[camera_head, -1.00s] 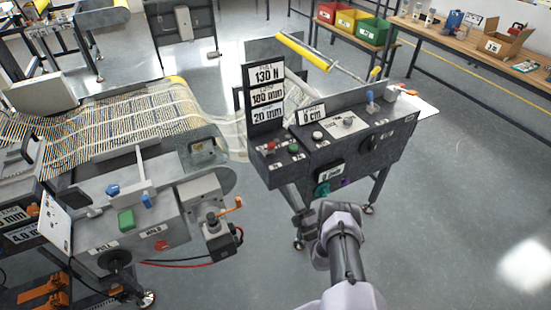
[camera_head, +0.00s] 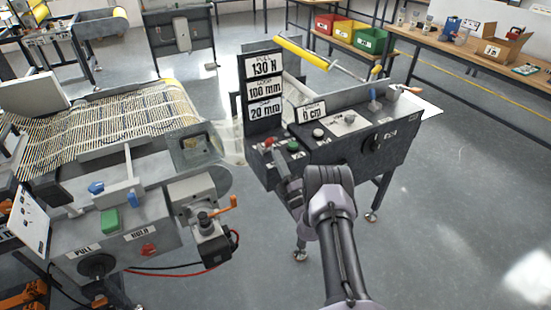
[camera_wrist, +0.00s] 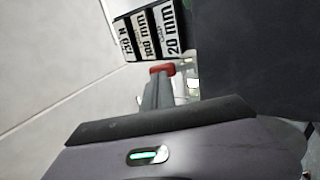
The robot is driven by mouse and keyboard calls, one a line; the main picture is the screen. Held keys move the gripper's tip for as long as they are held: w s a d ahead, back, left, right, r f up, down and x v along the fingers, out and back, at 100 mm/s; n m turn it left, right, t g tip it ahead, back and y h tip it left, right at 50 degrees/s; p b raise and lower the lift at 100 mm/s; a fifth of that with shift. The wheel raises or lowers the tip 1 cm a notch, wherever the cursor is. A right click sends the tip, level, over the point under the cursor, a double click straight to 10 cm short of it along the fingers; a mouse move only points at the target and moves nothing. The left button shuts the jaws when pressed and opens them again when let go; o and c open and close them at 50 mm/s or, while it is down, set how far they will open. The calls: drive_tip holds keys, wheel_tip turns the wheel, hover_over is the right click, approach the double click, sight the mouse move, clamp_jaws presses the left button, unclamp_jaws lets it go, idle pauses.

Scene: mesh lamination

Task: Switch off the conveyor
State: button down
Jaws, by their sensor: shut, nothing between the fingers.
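The dark control box (camera_head: 345,150) stands right of the mesh machine. A red button (camera_head: 269,141) and a green button (camera_head: 293,146) sit at the left end of its top. My gripper (camera_head: 277,158) is shut and empty, its fingertips at the red button from the near side. In the wrist view my gripper (camera_wrist: 160,80) points at the red button (camera_wrist: 162,69), with the tips seeming to meet its lower edge; I cannot tell if they press it. The conveyor's mesh web (camera_head: 125,115) lies on the machine at left.
A label post (camera_head: 264,95) reading 130 N, 100 mm and 20 mm rises just behind the buttons. More knobs and a blue-tipped lever (camera_head: 374,95) are on the box to the right. A motor with an orange handle (camera_head: 222,204) juts out at left. Open floor lies at right.

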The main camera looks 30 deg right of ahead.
sight(268, 144)
drive_tip(key=shift+x, duration=1.15)
